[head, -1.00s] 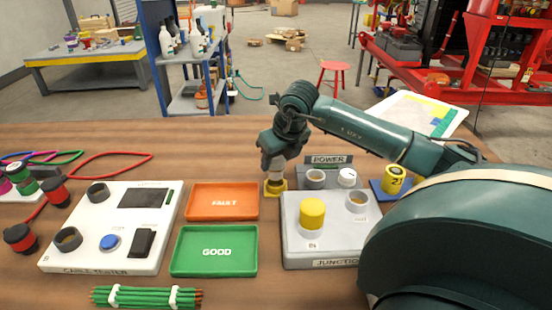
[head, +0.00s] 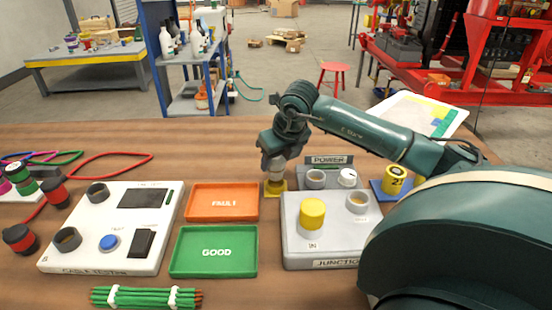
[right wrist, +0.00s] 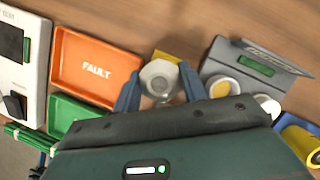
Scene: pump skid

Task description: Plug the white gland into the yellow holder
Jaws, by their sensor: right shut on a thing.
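My right gripper (head: 274,168) points down over the small yellow holder (head: 275,189), on the table beside the orange tray. In the right wrist view its two fingers are closed on the white gland (right wrist: 160,78), a pale hexagonal piece with a round centre. A yellow corner of the holder (right wrist: 167,57) shows behind the gland. The gland is right over the holder in the head view; gripper and gland hide the joint, so I cannot tell how far it sits in. My left gripper is not in view.
The orange FAULT tray (head: 223,203) and green GOOD tray (head: 213,251) lie to the left. The grey junction box (head: 335,241) stands close to the right, with the POWER block (head: 329,161) behind. A white cable tester (head: 85,252) is further left.

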